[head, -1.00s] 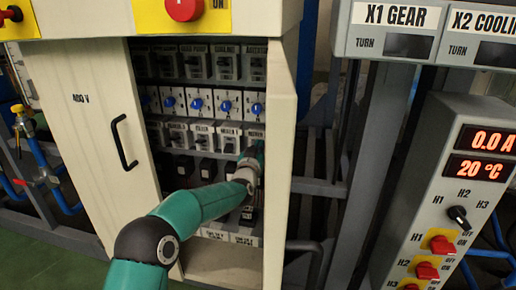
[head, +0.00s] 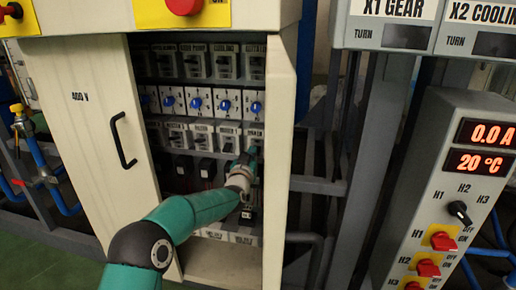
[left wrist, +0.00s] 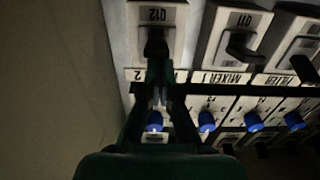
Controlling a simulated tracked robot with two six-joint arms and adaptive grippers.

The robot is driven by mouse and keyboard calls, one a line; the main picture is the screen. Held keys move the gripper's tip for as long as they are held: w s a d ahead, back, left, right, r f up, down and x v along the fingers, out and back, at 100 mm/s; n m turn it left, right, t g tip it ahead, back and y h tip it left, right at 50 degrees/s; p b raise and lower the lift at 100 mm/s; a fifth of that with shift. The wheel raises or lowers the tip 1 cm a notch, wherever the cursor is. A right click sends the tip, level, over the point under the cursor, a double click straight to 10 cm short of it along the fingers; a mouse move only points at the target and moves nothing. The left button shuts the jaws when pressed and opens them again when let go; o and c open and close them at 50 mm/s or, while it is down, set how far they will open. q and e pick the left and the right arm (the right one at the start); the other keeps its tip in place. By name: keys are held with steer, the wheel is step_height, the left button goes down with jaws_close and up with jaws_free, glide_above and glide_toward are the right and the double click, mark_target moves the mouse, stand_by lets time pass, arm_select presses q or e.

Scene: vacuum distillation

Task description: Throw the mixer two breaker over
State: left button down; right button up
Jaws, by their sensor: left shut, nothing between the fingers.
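The mixer two breaker (head: 255,134) is at the right end of the third row in the open cabinet. In the left wrist view it is the Q12 breaker (left wrist: 172,17), upside down, its label mostly covered, with only a "2" showing. Its black lever (left wrist: 155,44) lies at my fingertips. My left gripper (head: 250,154) is shut and empty, just below the breaker in the head view. In the left wrist view its closed fingers (left wrist: 158,84) point at the lever; I cannot tell if they touch it. My right gripper is not in view.
The mixer one breaker (left wrist: 235,35) sits right beside Q12. A row of blue knobs (head: 225,106) is above in the head view. The cabinet's right side wall (head: 281,170) is close to my gripper. The cabinet door (head: 90,140) is at the left.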

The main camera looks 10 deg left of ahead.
arm_select(q)
steer(key=shift+d+r, duration=0.1)
steer(key=s+f+p, duration=0.2)
steer(key=s, duration=0.7)
steer(key=shift+s+p, duration=0.15)
steer(key=shift+p, duration=0.25)
